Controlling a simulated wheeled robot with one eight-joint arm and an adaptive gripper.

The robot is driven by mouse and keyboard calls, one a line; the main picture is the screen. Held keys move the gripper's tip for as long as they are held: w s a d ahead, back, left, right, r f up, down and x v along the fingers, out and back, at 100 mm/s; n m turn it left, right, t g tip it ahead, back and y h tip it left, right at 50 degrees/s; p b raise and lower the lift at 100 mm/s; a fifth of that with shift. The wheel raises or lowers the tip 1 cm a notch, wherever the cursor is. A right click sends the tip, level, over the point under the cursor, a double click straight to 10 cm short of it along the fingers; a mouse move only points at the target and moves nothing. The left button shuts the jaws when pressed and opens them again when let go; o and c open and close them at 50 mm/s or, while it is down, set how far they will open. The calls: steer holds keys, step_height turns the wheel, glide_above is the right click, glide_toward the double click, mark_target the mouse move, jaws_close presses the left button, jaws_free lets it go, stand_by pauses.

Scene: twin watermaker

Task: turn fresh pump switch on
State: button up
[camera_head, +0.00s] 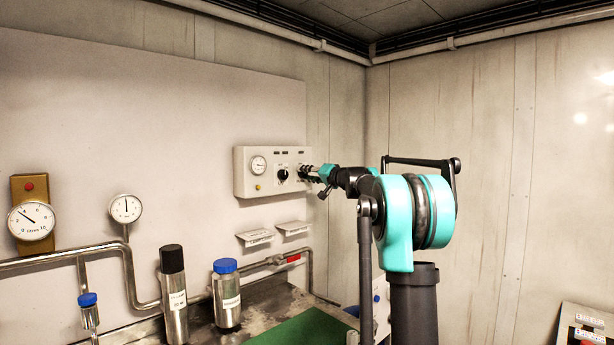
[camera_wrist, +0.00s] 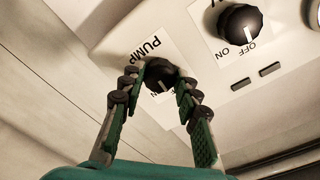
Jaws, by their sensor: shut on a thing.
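The pump switch is a black rotary knob (camera_wrist: 158,72) on a white plate marked PUMP, upside down in the wrist view. My gripper (camera_wrist: 156,78) has its two segmented fingers closed around this knob, one on each side. The knob's white mark points downward in the wrist view; its label is partly covered by the fingers, so I cannot tell which setting it is at. In the head view my gripper (camera_head: 308,172) reaches the right part of the white control box (camera_head: 243,184) and hides this knob.
A second black knob (camera_wrist: 240,25) with OFF and ON labels sits beside it; it also shows in the head view (camera_head: 283,174). The box has a gauge (camera_head: 258,164). Below are pipes (camera_head: 130,270), a black-capped bottle (camera_head: 173,295) and a blue-capped bottle (camera_head: 227,300).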

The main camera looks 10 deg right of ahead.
steer(key=m, duration=0.5)
steer(key=shift+m, duration=0.4)
steer(key=m, duration=0.5)
steer(key=shift+r+g, duration=0.1)
steer(key=shift+g, duration=0.2)
steer(key=o, duration=1.2)
steer(key=shift+c, duration=0.2)
steer(key=shift+d, duration=0.1)
steer(key=v, duration=1.2)
